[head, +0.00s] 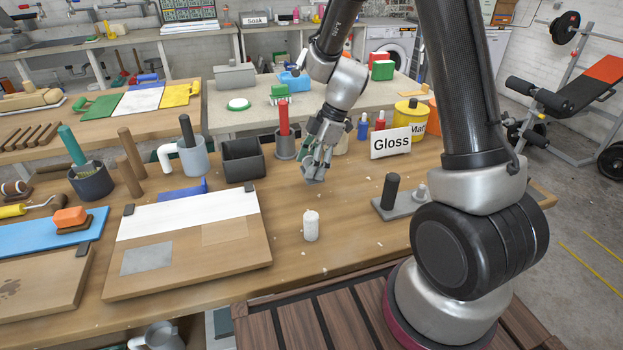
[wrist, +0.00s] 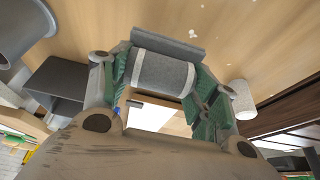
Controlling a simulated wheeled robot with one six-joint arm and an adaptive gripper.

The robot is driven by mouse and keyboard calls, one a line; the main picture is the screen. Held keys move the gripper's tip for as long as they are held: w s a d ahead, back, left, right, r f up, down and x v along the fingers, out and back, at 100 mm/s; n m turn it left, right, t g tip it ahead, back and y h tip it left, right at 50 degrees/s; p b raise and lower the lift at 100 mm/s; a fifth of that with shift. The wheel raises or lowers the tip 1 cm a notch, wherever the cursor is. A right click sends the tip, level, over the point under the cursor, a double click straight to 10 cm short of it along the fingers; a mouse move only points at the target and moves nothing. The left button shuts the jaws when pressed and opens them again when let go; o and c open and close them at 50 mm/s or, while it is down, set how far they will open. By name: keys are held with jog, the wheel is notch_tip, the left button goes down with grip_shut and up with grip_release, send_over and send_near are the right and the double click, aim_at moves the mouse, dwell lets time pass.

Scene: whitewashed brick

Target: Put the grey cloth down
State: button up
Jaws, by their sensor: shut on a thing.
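My gripper (head: 318,158) hangs above the wooden table, behind the white cylinder and in front of the mug with the red stick. It is shut on the grey cloth (head: 313,175), which shows as a small grey bundle at the fingertips. In the wrist view the cloth (wrist: 162,72) looks like a speckled grey roll between the green-sided fingers of my gripper (wrist: 160,85). The cloth appears to be clear of the table top. Its underside is hidden.
A white cylinder (head: 311,226) stands on the table (head: 350,250). A wooden board (head: 195,265) with a white strip and a grey patch lies left. Bare wood lies around the cylinder.

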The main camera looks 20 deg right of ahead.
jog(key=shift+f, duration=2.25)
jog(key=o, duration=1.3)
jog(key=shift+f, duration=0.1)
jog(key=shift+c, duration=0.2)
jog(key=v, duration=1.3)
jog(key=s+d+r+m+t+h, duration=0.1)
jog(key=s+d+r+m, duration=0.2)
jog(key=s+r+m, duration=0.2)
jog(key=s+d+r+m+t+h, duration=0.1)
jog(key=s+r+m, duration=0.4)
jog(key=s, duration=0.6)
jog(key=s+d+r+m+t+h, duration=0.2)
jog(key=s+d+r+m, duration=0.3)
jog(key=s+m, duration=0.3)
jog(key=shift+d+r, duration=0.3)
jog(key=shift+d, duration=0.2)
